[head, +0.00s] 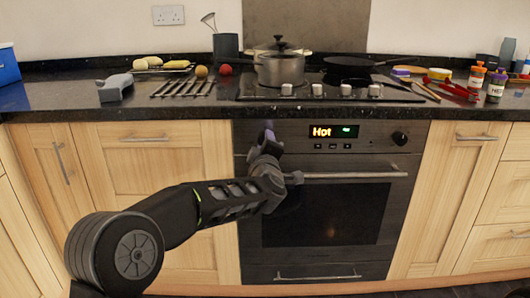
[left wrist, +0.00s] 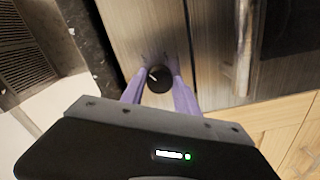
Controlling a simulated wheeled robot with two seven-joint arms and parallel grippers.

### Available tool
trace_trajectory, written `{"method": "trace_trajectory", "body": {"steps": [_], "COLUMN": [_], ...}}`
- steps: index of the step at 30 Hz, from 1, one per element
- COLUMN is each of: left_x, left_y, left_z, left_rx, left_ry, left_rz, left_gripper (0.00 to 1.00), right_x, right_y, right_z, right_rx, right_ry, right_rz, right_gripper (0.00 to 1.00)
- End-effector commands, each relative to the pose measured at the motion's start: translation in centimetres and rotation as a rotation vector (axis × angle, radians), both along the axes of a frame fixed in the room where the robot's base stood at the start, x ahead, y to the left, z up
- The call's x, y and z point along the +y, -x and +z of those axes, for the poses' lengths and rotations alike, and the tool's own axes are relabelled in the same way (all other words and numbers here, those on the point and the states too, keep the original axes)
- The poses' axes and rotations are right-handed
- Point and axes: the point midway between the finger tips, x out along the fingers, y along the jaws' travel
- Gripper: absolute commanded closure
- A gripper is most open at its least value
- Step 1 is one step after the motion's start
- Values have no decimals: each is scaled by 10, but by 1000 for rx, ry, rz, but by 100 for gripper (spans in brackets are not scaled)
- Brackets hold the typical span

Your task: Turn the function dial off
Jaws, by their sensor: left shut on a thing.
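The oven (head: 330,215) has a dark front panel with a lit display (head: 333,131) that reads "Hot". A black round dial (left wrist: 159,80) shows in the left wrist view, with a pale pointer mark slanting toward its upper left. My left gripper (head: 269,130) is at the left end of the oven panel. Its purple fingers are on both sides of this dial and shut on it. In the head view the gripper hides the dial. A second black dial (head: 399,138) sits at the panel's right end, clear of the gripper. My right gripper is out of view.
The oven door handle (head: 350,175) runs just below the panel, close to my left wrist. Above, the dark counter (head: 60,100) holds a hob with a pot (head: 281,70) and a pan (head: 350,66). Bottles and utensils lie at the right. Wooden cabinets flank the oven.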

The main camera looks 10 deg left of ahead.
Motion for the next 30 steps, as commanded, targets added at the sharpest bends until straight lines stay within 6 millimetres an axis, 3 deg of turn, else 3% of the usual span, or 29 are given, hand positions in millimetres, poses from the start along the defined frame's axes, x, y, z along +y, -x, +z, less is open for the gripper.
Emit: {"method": "trace_trajectory", "body": {"steps": [18,30], "left_x": [0,1], "left_y": [0,0], "left_z": [-3,-1], "left_rx": [-145,-222], "left_ry": [567,868], "left_rz": [0,1], "left_gripper": [100,100], "right_x": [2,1], "right_y": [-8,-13], "right_z": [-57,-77], "right_rx": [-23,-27], "right_ry": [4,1], "right_rz": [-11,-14], "right_gripper": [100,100]}}
